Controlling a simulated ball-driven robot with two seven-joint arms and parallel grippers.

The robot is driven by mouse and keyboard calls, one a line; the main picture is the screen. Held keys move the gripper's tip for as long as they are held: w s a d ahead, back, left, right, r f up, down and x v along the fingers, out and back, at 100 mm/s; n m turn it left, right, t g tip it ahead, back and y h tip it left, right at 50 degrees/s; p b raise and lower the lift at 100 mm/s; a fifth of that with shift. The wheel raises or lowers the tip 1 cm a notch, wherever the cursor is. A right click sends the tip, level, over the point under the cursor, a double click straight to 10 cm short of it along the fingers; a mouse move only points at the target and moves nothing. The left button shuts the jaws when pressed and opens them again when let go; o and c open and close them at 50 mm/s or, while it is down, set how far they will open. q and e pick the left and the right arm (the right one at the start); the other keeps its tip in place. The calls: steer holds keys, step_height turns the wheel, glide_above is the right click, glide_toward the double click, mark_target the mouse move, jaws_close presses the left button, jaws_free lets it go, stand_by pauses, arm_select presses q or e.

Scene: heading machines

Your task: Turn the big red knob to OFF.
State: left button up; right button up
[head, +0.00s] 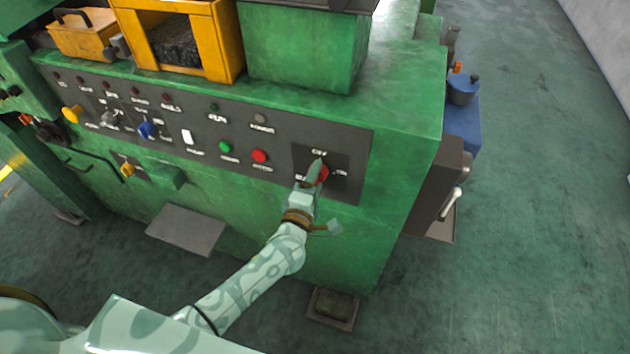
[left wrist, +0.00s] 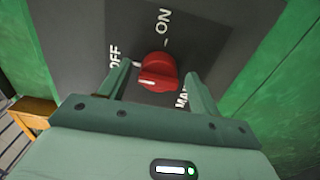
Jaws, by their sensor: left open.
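The big red knob (left wrist: 158,72) sits on the dark control panel (left wrist: 85,25), with white labels around it. In the left wrist view, ON is above it, OFF is to its left, and a partly covered MAN label is at its lower right. A short white mark shows on the lower left of its face. My left gripper (left wrist: 158,76) is open, one finger on each side of the knob, with no clear contact visible. In the head view the left gripper (head: 317,172) partly covers the knob (head: 323,172). My right gripper is out of view.
Left along the panel are a red button (head: 260,156), a green button (head: 225,147), a blue knob (head: 147,130) and a yellow knob (head: 72,114). A grey box with a lever (head: 452,203) juts from the machine's right side. The floor at right is largely clear.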

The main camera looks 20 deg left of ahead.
arm_select(q)
steer(key=shift+s, duration=0.1)
steer(key=s+p, duration=0.1)
steer(key=s, duration=1.5)
steer(key=shift+a, duration=0.3)
steer(key=s+f+m+g+h, duration=0.2)
steer(key=s+f+m+g, duration=0.2)
steer(key=f+m, duration=0.45)
steer(key=s+f+m+g+h, duration=0.1)
steer(key=s+f+m+g, duration=0.35)
steer(key=f, duration=0.75)
steer(key=s+a+f+m+g+y+b, duration=0.1)
steer(key=s+a+f+m+g, duration=0.3)
steer(key=s+f, duration=0.6)
steer(key=s+a+f+m+g+y+b, duration=0.2)
steer(key=s+f, duration=0.8)
steer(key=s, duration=0.5)
steer(key=a+m+g+b, duration=0.1)
steer(key=a+m+g, duration=0.1)
steer(key=a, duration=0.1)
steer(key=shift+a+f+m+g+y, duration=0.2)
steer(key=shift+a+m+g+y, duration=0.1)
steer(key=shift+a+g, duration=0.05)
